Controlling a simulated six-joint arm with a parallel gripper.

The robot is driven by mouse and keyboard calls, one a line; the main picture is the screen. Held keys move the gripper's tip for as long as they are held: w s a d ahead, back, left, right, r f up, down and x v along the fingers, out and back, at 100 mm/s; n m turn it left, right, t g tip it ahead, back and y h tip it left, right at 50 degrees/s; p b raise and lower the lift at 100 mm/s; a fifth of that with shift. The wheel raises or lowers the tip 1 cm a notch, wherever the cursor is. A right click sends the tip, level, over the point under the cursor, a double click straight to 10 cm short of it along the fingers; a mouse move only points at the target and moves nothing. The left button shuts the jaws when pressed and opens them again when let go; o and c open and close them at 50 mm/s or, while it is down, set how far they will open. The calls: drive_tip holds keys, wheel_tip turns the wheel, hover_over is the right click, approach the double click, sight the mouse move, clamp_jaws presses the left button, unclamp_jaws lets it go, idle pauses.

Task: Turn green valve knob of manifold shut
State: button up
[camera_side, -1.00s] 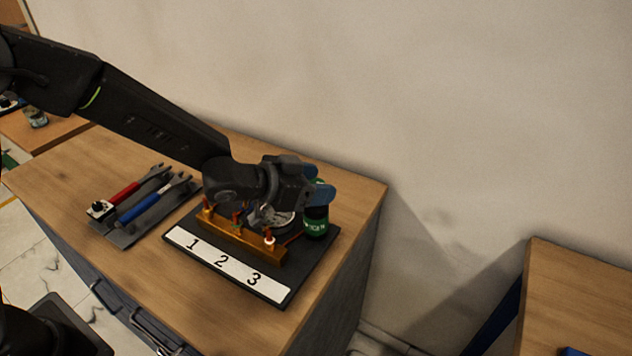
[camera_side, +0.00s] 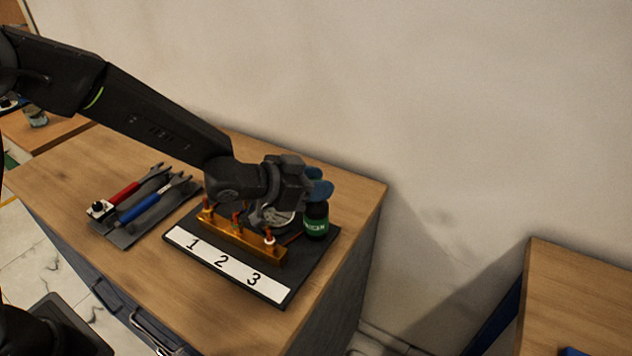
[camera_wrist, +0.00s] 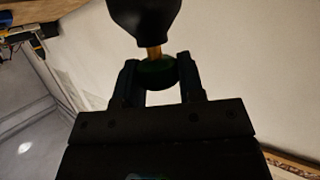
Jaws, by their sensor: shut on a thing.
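The brass manifold (camera_side: 240,240) stands on a dark base plate behind a white strip marked 1, 2, 3. Small orange-red valve parts stand along it. A brass stem (camera_wrist: 154,51) joins the knob to a black bulb-shaped body (camera_wrist: 143,18). My wrist partly hides a round gauge (camera_side: 278,218).
A grey tray (camera_side: 125,238) with red-handled and blue-handled tools lies left of the plate. The wall rises close behind the bench. The bench's right edge is near the plate. Another wooden bench (camera_side: 580,290) stands at the right.

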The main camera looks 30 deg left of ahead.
drive_tip(key=shift+m+g+h, duration=1)
drive_tip(key=shift+m+h, duration=0.2)
drive_tip(key=shift+m, duration=0.1)
drive_tip(key=o, duration=0.9)
drive_tip(key=r, duration=0.2)
drive_tip(key=s+a+r, duration=0.1)
drive_tip(key=r, duration=0.2)
drive_tip(key=s+a+r, duration=0.1)
drive_tip(key=r, duration=0.2)
drive_tip(key=shift+r, duration=0.1)
